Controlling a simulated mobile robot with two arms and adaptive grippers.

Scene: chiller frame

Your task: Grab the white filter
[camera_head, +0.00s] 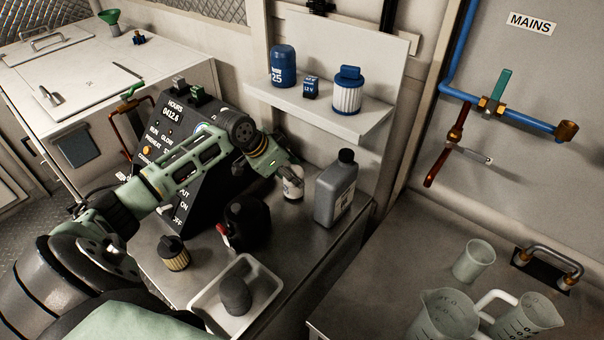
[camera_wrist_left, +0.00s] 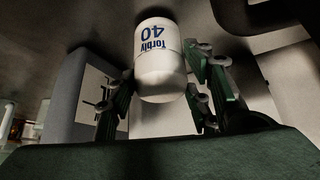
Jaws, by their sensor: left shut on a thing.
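The white filter (camera_head: 293,188) is a small white canister on the metal bench, below the shelf and left of a grey bottle. In the left wrist view the white filter (camera_wrist_left: 160,75) shows blue lettering, "Torbly 40", upside down, between green fingers. My left gripper (camera_head: 288,172) comes in from the left and covers part of the filter's top. The left gripper (camera_wrist_left: 160,98) is shut on the filter. I cannot tell whether the filter is touching the bench. My right gripper is in neither view.
The grey bottle (camera_head: 336,190) stands close on the right. The shelf (camera_head: 320,118) above holds a blue canister (camera_head: 283,66), a small blue box (camera_head: 311,88) and a blue-capped filter (camera_head: 348,90). A black control panel (camera_head: 180,185) stands left, with a white tray (camera_head: 268,288) in front.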

